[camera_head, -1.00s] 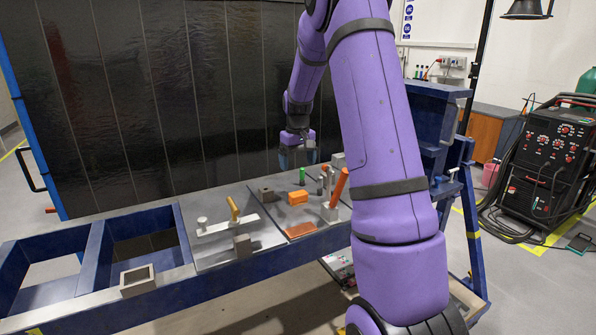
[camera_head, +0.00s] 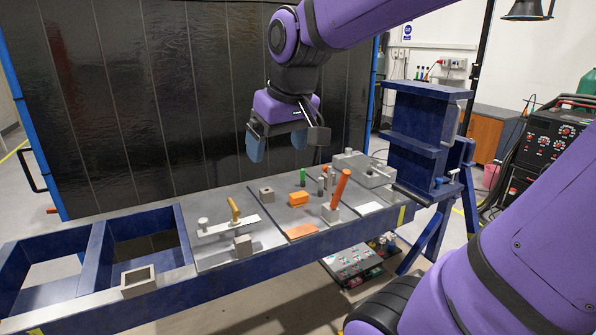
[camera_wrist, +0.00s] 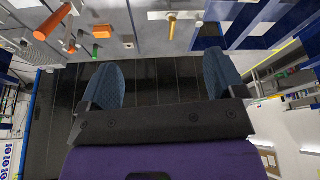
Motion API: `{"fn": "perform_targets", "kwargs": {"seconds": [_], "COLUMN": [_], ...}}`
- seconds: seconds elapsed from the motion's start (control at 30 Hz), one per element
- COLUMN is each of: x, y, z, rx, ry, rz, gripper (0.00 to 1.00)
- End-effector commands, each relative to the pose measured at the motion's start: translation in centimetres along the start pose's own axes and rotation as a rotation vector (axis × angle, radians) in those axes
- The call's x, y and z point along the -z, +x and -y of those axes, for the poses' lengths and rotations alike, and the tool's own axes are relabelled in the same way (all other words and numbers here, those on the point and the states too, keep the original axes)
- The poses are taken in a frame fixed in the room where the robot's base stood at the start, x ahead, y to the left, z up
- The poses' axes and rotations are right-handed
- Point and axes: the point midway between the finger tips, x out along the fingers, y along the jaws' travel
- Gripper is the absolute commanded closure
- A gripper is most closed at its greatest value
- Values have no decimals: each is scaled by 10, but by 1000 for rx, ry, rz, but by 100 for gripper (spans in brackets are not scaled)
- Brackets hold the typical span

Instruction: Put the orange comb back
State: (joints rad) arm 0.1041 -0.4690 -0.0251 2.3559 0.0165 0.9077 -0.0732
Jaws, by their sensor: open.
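Several orange things lie on the grey jig plates, and I cannot make out comb teeth on any. A small orange block (camera_head: 299,198) lies near the middle of the right plate; it also shows in the wrist view (camera_wrist: 102,32). An orange rod (camera_head: 340,187) stands tilted in a grey block to its right. A flat orange-brown piece (camera_head: 301,231) lies at the plate's front edge. My gripper (camera_head: 278,145) is open and empty, with blue-grey fingers, above and behind the plates. In the wrist view my gripper (camera_wrist: 162,82) has nothing between its fingers.
A green peg (camera_head: 303,177) and grey pins stand near the orange block. A yellow handle (camera_head: 234,210) rises from a white bar (camera_head: 215,231) on the left plate. A hollow grey block (camera_head: 138,281) sits on the frame's front rail. A blue upright (camera_head: 418,130) stands at right.

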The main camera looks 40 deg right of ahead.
Motion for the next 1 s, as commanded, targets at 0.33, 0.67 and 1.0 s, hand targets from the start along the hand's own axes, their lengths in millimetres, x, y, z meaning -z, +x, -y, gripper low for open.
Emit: {"fn": "perform_targets", "kwargs": {"seconds": [0.33,0.67,1.0], "x": [-81,-92,-92], "y": [-19,-19,-19], "z": [30,32,32], "rx": [22,25,25], "ry": [-53,-57,-57], "rz": [-101,-114,-113], "gripper": [11,11,11]}}
